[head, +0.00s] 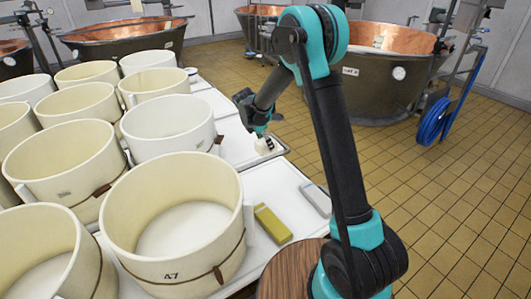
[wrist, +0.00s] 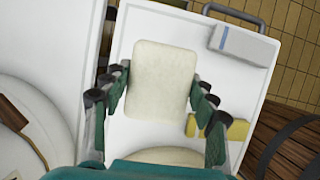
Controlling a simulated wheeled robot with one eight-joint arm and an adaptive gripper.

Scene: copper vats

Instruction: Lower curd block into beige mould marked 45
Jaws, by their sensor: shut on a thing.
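My gripper (wrist: 158,92) is shut on the curd block (wrist: 163,70), a cream slab with rounded corners between its fingers in the wrist view. In the head view my gripper (head: 262,135) is over the far part of the white table, right of the moulds, with a small pale thing at its fingers. The nearest beige mould (head: 172,250) is marked 47 and has a brown strap. Another beige mould (head: 65,165) behind it has a mark too small to read. I cannot make out a 45 on any mould.
A yellow block (head: 272,225) and a grey box (head: 316,198) lie on the white table (head: 270,185). They also show in the wrist view. White moulds (head: 168,125) and several beige ones crowd the left. Copper vats (head: 378,75) stand behind. Tiled floor lies right.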

